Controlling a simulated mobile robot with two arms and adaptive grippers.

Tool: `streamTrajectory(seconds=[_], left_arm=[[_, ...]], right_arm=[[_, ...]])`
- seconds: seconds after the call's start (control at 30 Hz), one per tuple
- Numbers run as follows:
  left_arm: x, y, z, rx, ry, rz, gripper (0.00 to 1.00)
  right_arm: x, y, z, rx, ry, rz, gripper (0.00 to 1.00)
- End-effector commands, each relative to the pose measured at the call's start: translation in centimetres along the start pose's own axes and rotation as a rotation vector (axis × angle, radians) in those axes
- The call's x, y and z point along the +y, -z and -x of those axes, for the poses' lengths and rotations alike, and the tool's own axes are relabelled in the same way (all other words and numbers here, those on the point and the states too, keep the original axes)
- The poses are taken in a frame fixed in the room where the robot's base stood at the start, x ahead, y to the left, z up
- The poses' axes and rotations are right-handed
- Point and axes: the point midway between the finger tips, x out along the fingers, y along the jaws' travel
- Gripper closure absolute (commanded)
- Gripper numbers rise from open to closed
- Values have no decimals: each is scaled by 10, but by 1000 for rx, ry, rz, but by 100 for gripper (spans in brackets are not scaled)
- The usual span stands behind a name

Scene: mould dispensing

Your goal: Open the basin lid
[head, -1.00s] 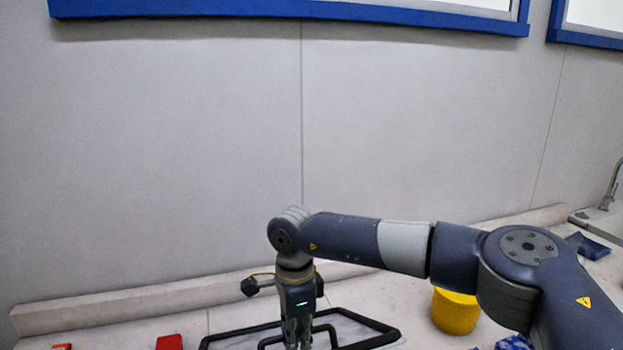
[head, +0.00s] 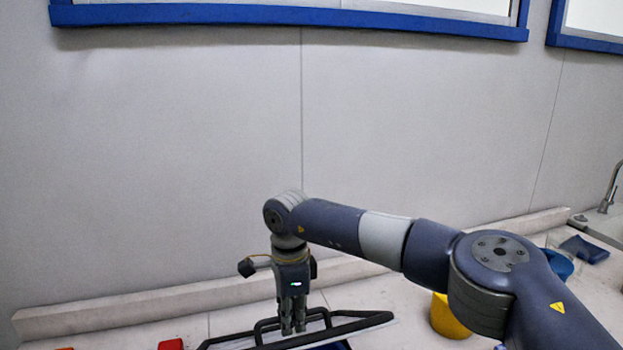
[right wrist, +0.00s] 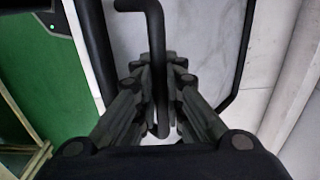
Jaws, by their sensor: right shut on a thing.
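The basin lid (head: 366,323) is a pale panel with a black rim, low in the head view. My right gripper (head: 293,328) points down and is shut on this handle. In the right wrist view the black handle (right wrist: 155,50) runs between the two fingers, over the pale marbled lid panel (right wrist: 204,45). A small blue patch (head: 341,346) shows under the lid's edge; the rest of the basin is hidden. My left gripper is out of view.
A yellow container (head: 446,318) stands to the right, partly behind my right arm. Blue items (head: 584,249) lie farther right near a sink tap (head: 610,187). A red object (head: 171,344) lies left of the lid. A ledge (head: 150,303) runs along the wall.

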Motion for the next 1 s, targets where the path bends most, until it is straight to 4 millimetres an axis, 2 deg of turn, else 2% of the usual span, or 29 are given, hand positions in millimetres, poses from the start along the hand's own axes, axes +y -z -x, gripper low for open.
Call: streamTrajectory(seconds=[0.17,0.53,0.9,0.93,1.0], left_arm=[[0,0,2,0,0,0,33],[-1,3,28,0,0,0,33],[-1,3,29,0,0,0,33],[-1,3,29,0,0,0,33],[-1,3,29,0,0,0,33]], right_arm=[[-2,0,2,-1,2,1,100],[-30,-1,24,0,2,0,100],[-35,0,24,-1,1,2,100],[-35,0,24,-1,1,2,84],[-35,0,24,-1,1,2,72]])
